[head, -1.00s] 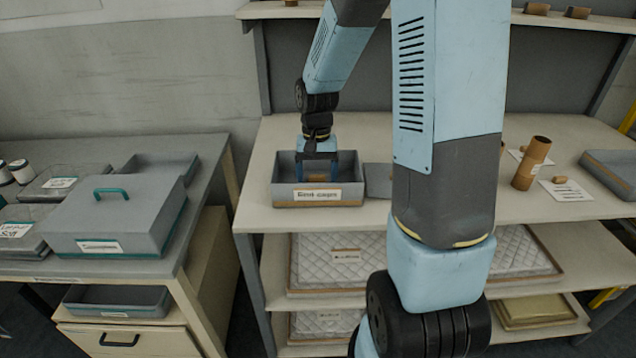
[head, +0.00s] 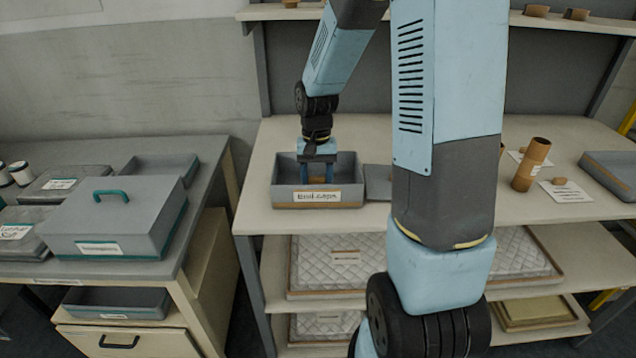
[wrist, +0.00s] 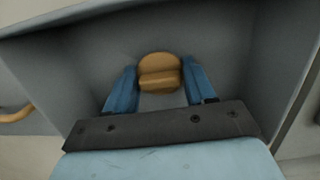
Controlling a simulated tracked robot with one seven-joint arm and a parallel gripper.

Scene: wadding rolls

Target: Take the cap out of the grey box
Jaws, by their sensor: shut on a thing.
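The grey box (head: 284,197) labelled "End caps" stands open on the bench's front left part. My gripper (head: 316,182) reaches down into it from above. In the wrist view my gripper (wrist: 160,82) has its two blue fingers on either side of a round tan cap (wrist: 160,68) with a raised bar across it. The fingers are shut on the cap, inside the grey walls of the box (wrist: 75,60).
A flat grey piece (head: 378,182) lies right of the box. A brown tube (head: 531,165) stands farther right, near a small cap on a paper (head: 565,192) and a grey tray (head: 612,172). A lidded grey case (head: 115,215) sits on the left table. My own arm hides the bench's middle.

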